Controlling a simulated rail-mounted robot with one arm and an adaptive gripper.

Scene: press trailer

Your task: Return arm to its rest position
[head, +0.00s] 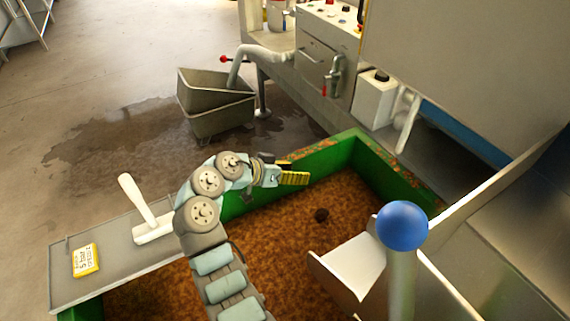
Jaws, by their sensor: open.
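My gripper (287,178) is at the end of my bent arm (206,181), over the left part of a green-walled bin (335,160) full of brown crumbly material (270,225). The gripper points to the right, has yellow fingers, and holds nothing that I can see. It is open, though its fingers overlap in this view. It appears to be above the material, near the bin's far green wall.
A grey shelf (110,262) with a white scraper-like tool (146,215) and a yellow label card (86,260) is at left. A blue-knobbed lever (402,226) stands at right. Grey tubs (215,103) sit on the wet floor.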

